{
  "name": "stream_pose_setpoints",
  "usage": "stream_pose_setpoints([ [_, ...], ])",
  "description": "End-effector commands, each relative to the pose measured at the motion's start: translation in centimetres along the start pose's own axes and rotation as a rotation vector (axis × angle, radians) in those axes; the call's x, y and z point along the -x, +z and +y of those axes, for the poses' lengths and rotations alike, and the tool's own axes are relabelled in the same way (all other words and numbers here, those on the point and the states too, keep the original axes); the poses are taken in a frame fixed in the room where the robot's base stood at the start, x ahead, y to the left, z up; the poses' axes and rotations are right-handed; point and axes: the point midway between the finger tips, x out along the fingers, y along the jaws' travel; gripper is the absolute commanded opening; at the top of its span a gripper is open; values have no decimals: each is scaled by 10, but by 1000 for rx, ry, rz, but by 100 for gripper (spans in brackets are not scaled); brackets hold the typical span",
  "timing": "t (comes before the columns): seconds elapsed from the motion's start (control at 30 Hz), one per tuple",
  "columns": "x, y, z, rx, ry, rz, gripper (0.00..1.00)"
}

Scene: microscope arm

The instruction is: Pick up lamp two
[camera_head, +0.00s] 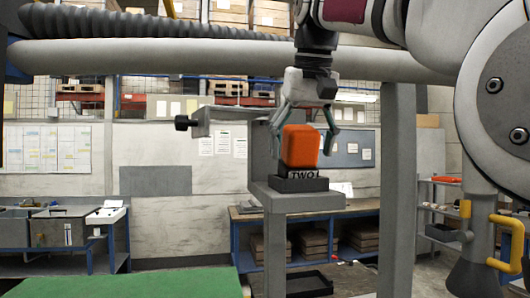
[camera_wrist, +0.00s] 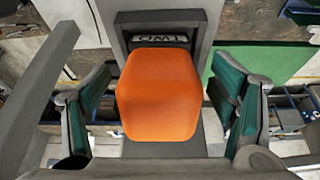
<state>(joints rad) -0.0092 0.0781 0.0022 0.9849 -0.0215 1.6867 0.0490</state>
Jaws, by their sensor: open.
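Lamp two is an orange, rounded block (camera_head: 300,146) on a dark base marked "TWO" (camera_head: 304,175). It stands upright on a grey stand (camera_head: 300,200). In the wrist view its orange body (camera_wrist: 158,95) fills the middle, with the label "TWO" upside down above it. My gripper (camera_head: 306,115) is above and around the lamp's upper part, pointing down. In the wrist view the green-padded fingers (camera_wrist: 162,100) are apart, one on each side of the orange body, with gaps on both sides.
The stand has a grey upright and a side bracket with a dark knob (camera_head: 182,123) at left. A grey post (camera_head: 397,190) rises to the right. A green surface (camera_head: 130,284) lies at lower left. A blue-framed workbench (camera_head: 300,210) stands behind.

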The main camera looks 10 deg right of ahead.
Motion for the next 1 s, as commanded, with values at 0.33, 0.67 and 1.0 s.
stream_pose_setpoints([
  [0.33, -16, -26, 0, 0, 0, -2, 78],
  [0.67, -23, -28, 0, 0, 0, 1, 78],
  [1.0, -23, -28, 0, 0, 0, 2, 14],
])
